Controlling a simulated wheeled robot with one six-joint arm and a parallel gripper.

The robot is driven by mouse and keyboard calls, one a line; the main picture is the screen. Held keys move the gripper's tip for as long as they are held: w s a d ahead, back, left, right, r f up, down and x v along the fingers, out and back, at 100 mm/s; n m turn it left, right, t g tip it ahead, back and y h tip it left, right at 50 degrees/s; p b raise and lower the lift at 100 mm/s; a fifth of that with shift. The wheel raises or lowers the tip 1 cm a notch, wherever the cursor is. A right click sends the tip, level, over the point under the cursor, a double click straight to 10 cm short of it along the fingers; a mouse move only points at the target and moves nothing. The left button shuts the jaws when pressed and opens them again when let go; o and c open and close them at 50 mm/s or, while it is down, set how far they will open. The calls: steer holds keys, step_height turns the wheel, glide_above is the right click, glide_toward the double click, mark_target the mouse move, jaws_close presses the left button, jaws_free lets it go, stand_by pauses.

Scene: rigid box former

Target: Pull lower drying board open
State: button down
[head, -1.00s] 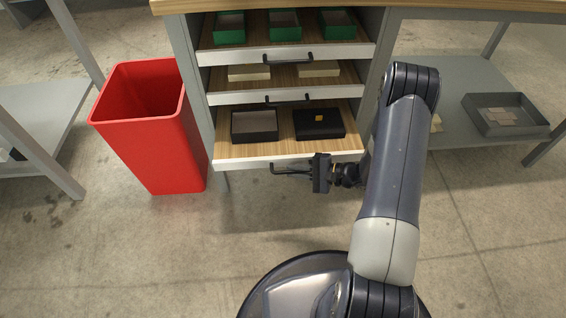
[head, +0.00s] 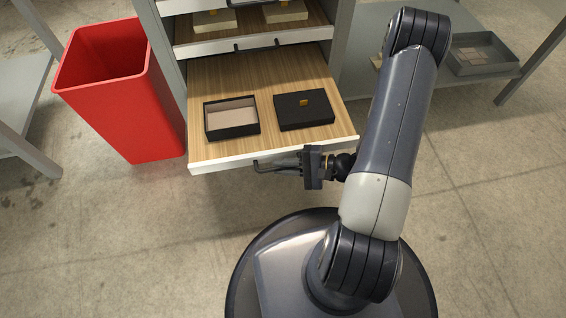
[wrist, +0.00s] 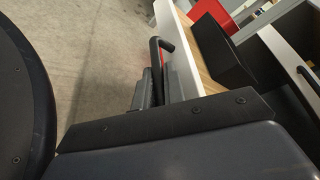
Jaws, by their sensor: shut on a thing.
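The lower drying board (head: 225,75) is a wooden board with a white front edge, pulled well out from the rack in the head view. An open black box (head: 231,133) with a pale inside and a closed black box (head: 304,110) with a yellow mark lie on it. Its dark bar handle (head: 270,166) hangs at the front edge. My gripper (head: 297,163) is shut on that handle, right of its middle. In the wrist view the handle (wrist: 157,55) rises from between the gripper fingers (wrist: 150,88), beside the white front.
A red bin (head: 112,90) stands left of the rack. The middle board (head: 215,46) above is farther in, with pale boxes on it. A grey tray (head: 480,53) sits on a low shelf at right.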

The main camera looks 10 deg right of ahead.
steer(key=c, duration=1.5)
jaws_free()
steer(key=p+v, duration=0.3)
steer(key=v, duration=0.8)
steer(key=shift+a, duration=0.1)
steer(key=shift+b+x, duration=1.5)
steer(key=shift+x, duration=3.9)
